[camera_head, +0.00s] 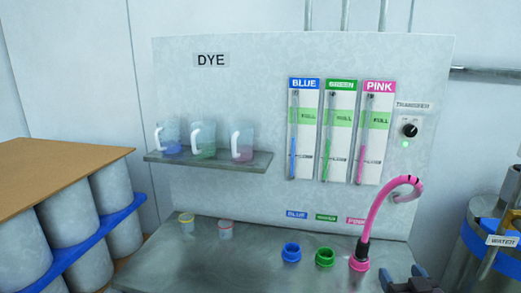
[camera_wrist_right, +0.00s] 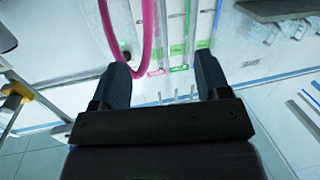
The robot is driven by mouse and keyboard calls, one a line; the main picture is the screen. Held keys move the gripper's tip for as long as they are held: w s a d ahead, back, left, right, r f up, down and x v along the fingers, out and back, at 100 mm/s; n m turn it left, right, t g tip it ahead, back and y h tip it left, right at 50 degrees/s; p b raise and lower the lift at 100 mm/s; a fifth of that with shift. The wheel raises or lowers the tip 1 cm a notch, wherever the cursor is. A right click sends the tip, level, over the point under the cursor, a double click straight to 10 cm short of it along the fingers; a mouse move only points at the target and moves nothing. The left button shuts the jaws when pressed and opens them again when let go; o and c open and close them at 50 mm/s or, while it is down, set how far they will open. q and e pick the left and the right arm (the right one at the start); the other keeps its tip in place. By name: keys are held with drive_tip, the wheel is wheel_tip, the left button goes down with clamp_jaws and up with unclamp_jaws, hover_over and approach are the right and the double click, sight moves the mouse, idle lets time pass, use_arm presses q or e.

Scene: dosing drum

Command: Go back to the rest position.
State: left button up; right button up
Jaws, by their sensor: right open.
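My right gripper (camera_head: 411,283) shows at the bottom right edge of the head view, only its tip in the picture. In the right wrist view the gripper (camera_wrist_right: 166,84) has its two dark fingers wide apart with nothing between them. It is apart from the pink hose (camera_head: 377,209), which rises from the pink port (camera_head: 359,263) and curves into the panel. The hose also shows in the right wrist view (camera_wrist_right: 147,45), beyond the fingers. My left gripper is not in view.
A blue port (camera_head: 291,252) and a green port (camera_head: 325,257) stand on the metal counter (camera_head: 165,265). Three jugs stand on a shelf (camera_head: 208,162). Two small cups stand on the counter. A water vessel (camera_head: 490,245) is at right; stacked drums (camera_head: 72,220) are at left.

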drive_tip(key=s+a+f+g+y, duration=0.1)
drive_tip(key=s+a+f+g, duration=0.1)
drive_tip(key=s+f, duration=0.6)
drive_tip(key=s+a+f+n+g+y+b, duration=0.1)
drive_tip(key=s+a+f+g, duration=0.2)
drive_tip(key=s+f, duration=0.6)
wheel_tip(320, 180, down, 8)
drive_tip(key=shift+s+a+r+g+b, duration=0.15)
drive_tip(key=shift+s+a+g+b, duration=0.15)
drive_tip(key=shift+a, duration=0.9)
